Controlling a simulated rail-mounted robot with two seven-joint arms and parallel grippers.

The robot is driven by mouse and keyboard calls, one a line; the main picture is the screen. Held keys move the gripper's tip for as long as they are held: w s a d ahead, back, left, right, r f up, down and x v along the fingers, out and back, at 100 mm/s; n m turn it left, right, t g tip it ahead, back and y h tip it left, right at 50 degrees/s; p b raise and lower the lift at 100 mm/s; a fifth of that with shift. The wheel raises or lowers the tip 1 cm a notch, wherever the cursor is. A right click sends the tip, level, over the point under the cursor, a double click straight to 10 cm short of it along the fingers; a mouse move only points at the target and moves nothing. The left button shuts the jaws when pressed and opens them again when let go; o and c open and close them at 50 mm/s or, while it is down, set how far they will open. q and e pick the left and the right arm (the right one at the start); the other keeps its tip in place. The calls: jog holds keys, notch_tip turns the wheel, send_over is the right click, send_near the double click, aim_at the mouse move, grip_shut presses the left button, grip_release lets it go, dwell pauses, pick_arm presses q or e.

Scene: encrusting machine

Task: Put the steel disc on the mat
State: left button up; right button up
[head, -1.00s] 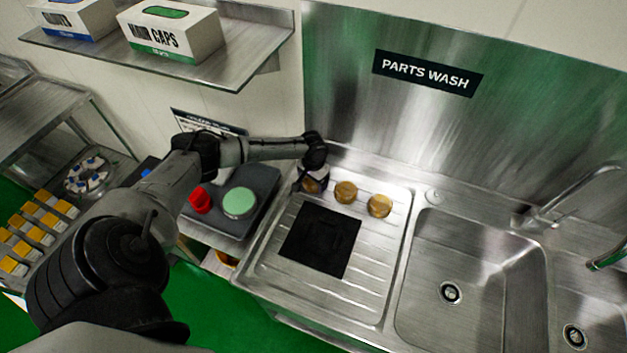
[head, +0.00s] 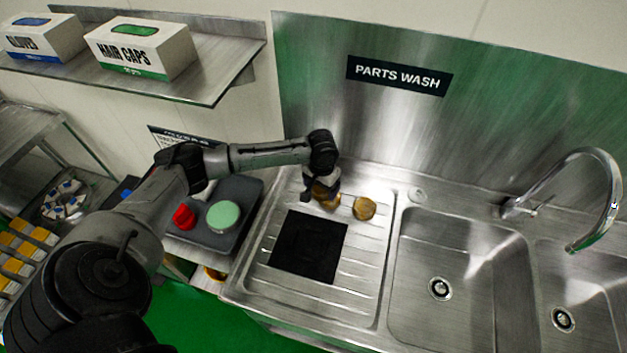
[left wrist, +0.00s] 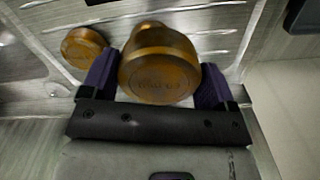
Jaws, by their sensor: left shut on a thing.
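My left gripper (head: 319,192) is shut on a brass-coloured round piece (head: 318,196) above the back of the drainboard. In the left wrist view the round piece (left wrist: 158,78) sits between the purple fingers (left wrist: 160,68), its flat lettered face showing; the letters are too blurred to read. Another brass-coloured piece (left wrist: 150,30) shows partly behind it. A third (head: 365,208) stands apart to the right. No disc looks clearly steel-coloured. The square black mat (head: 308,246) lies bare on the drainboard, in front of the gripper. My right gripper is not in view.
A dark tray (head: 245,238) with a green-topped disc (head: 223,216) and a red item (head: 184,217) is left of the drainboard. Sink basins (head: 440,260) and a curved tap (head: 608,190) are at right. A shelf (head: 215,85) with boxes hangs above left.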

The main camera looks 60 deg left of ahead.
pick_arm(q)
jog(key=shift+w+d+r, duration=0.3)
jog(key=shift+d+r, duration=0.3)
jog(key=shift+d, duration=0.2)
jog(key=d+r+m, duration=0.4)
jog(key=d+r, duration=1.8)
jog(key=s+r+p, duration=0.4)
jog(key=r+p, duration=0.3)
jog(key=p, duration=0.2)
jog(key=s+r+p, duration=0.5)
jog(key=r+p, duration=0.3)
jog(key=p, duration=0.1)
jog(key=shift+a+p, duration=0.3)
jog(key=shift+p, duration=0.05)
jog(key=shift+a, duration=0.1)
